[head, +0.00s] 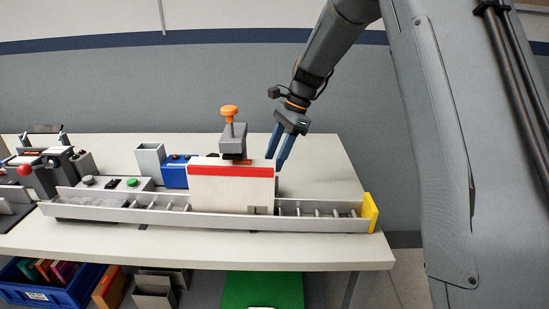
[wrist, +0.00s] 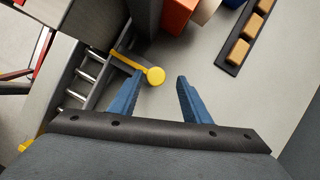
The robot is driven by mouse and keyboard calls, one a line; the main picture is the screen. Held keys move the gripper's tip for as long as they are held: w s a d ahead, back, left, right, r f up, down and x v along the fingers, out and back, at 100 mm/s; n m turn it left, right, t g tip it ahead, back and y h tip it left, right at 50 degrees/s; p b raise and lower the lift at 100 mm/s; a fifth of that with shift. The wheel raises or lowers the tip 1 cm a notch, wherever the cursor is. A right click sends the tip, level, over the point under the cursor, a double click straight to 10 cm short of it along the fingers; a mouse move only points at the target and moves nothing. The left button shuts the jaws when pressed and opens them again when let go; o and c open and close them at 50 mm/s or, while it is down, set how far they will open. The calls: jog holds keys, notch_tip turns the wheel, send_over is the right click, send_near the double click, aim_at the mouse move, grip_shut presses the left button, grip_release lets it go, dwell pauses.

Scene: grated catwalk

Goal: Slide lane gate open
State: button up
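The roller lane (head: 325,209) runs along the front of the table, with a yellow plate (head: 370,212) at its right end. In the wrist view, the lane's metal rollers (wrist: 88,75) lie left of my fingers. A yellow bar with a round yellow knob (wrist: 155,76), seemingly the gate's handle, reaches from the lane's side. The knob appears between my fingertips, nearer the left one; contact cannot be told. My gripper (head: 277,160) is open and empty behind the lane; its two blue fingers also show in the wrist view. The gate is hidden in the head view.
A white box with a red stripe (head: 231,190) stands at the lane, left of my gripper. A grey stamp-like device with an orange knob (head: 229,111) rises behind it. Wooden blocks (wrist: 238,52) sit in a dark strip. The table's right rear is clear.

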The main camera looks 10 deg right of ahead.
jog(key=shift+s+a, duration=0.1)
jog(key=b+v, duration=0.1)
jog(key=v, duration=0.6)
jog(key=shift+r, duration=0.35)
dwell(5.1)
